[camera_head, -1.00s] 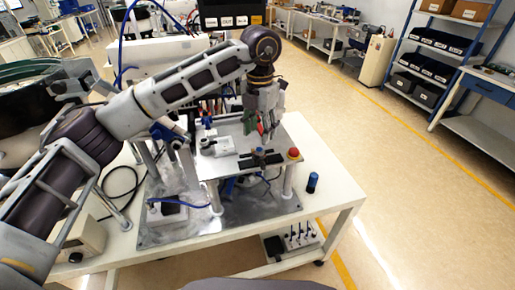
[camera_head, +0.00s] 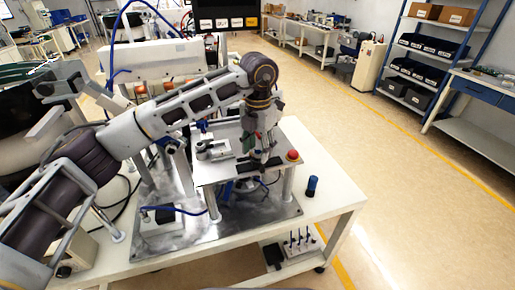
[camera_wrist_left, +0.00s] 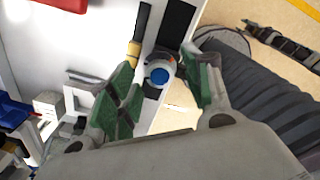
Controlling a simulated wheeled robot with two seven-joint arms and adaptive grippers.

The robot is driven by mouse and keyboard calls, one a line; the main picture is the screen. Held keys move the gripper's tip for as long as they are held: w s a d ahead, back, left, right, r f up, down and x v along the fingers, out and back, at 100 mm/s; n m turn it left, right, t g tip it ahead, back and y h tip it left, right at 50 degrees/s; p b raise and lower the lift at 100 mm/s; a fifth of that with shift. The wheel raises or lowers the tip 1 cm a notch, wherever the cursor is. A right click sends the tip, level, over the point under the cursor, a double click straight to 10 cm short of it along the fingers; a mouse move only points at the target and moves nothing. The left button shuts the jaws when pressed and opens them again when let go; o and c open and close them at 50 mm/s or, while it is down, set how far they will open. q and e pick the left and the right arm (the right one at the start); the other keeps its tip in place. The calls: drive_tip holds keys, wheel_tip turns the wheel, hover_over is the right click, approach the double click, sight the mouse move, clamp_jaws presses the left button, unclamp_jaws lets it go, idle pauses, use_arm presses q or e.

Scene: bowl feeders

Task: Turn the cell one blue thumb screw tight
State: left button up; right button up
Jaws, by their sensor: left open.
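The blue thumb screw (camera_wrist_left: 159,76) shows in the left wrist view as a round blue knob in a pale round mount at the edge of the white plate (camera_wrist_left: 85,45). My left gripper (camera_wrist_left: 160,58) is open, with one green-padded finger on each side of the knob. I cannot tell whether the pads touch it. In the head view my left gripper (camera_head: 256,148) points down at the front edge of the raised plate (camera_head: 212,172), and it hides most of the screw there. My right gripper is not in view.
A red button (camera_head: 292,155) sits right of the gripper on the fixture. A blue cylinder (camera_head: 312,186) stands on the white table (camera_head: 330,205) at its right. A grey clamp-like part (camera_head: 212,149) lies on the plate left of the gripper. The floor at the right is clear.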

use_arm(q)
drive_tip(key=c, duration=1)
drive_tip(key=shift+c, duration=0.2)
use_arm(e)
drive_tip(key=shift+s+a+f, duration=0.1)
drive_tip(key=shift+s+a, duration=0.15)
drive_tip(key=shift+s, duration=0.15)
